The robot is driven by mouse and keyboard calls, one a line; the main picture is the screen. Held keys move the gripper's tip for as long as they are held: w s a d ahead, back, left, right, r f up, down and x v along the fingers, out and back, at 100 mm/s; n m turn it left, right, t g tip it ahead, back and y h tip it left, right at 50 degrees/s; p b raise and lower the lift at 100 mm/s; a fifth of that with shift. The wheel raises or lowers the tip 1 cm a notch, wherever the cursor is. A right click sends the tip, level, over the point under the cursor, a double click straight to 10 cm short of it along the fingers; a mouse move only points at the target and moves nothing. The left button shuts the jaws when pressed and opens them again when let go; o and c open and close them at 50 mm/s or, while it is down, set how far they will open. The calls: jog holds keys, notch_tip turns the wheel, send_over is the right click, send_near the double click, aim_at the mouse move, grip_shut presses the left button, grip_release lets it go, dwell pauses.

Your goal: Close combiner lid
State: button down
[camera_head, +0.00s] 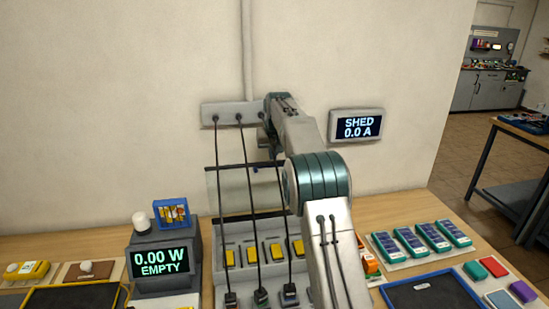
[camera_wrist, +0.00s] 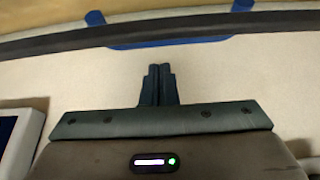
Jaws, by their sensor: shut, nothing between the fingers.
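The combiner (camera_head: 221,262) stands on the bench in the head view, a grey box with a row of yellow switches and cables running down to its front. Its lid (camera_head: 232,190), a pale see-through panel with dark edges, stands raised at the back of the box. My arm covers the lid's right part. My gripper is hidden behind my arm in the head view. In the wrist view my gripper (camera_wrist: 158,68) has its two dark fingers together, with nothing between them. A dark bar with blue parts (camera_wrist: 215,38) crosses beyond the fingertips, apart from them; it may be the lid's edge.
A grey cable block (camera_head: 226,113) and a "SHED 0.0 A" display (camera_head: 357,125) are on the wall. A "0.00 W EMPTY" meter (camera_head: 162,262) stands left of the combiner. Blue-green modules (camera_head: 410,240) and a dark tray (camera_head: 430,290) lie at right.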

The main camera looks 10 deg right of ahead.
jog(key=shift+s+f, duration=0.15)
jog(key=shift+s, duration=0.75)
jog(key=shift+s+f+b, duration=0.15)
jog(key=shift+s+b, duration=0.2)
jog(key=shift+b, duration=0.65)
jog(key=shift+s, duration=0.1)
jog(key=shift+s+t+b, duration=0.1)
jog(key=shift+t+b, duration=0.2)
jog(key=shift+b, duration=0.1)
